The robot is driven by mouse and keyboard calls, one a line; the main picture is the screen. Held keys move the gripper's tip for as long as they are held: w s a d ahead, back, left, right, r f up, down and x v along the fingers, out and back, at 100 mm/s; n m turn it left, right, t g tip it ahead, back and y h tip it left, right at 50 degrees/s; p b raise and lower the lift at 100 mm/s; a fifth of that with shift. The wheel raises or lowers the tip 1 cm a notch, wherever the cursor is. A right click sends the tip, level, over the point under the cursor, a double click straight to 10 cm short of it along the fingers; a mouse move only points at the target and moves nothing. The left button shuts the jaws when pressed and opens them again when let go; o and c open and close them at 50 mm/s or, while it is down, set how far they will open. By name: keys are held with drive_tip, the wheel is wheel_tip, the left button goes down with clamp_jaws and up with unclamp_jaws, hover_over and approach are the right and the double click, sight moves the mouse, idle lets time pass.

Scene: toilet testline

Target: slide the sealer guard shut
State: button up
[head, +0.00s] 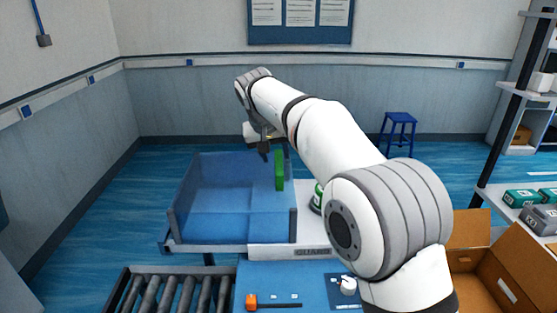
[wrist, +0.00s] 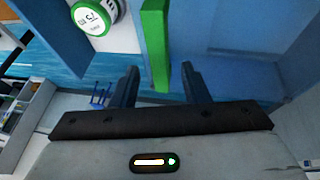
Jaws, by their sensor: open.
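The sealer guard (head: 228,175) is a see-through blue panelled box in the head view, left of centre, beside a white block labelled GUARD (head: 312,251). An upright green handle bar (head: 280,170) stands at its right side. My gripper (head: 265,150) is open just above and left of the handle in the head view. In the wrist view the green handle (wrist: 156,45) shows between the two dark fingers (wrist: 160,78), with a gap on each side. The far finger is partly hidden in the head view.
A round green-and-white item (wrist: 96,14) sits beside the handle, partly behind my arm in the head view. A roller conveyor (head: 172,292), a blue panel with an orange knob (head: 251,301) and a white knob (head: 347,285), and an open cardboard box (head: 490,275) are in front.

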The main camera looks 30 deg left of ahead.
sight(278, 163)
drive_tip(key=shift+x, duration=1.75)
clamp_jaws()
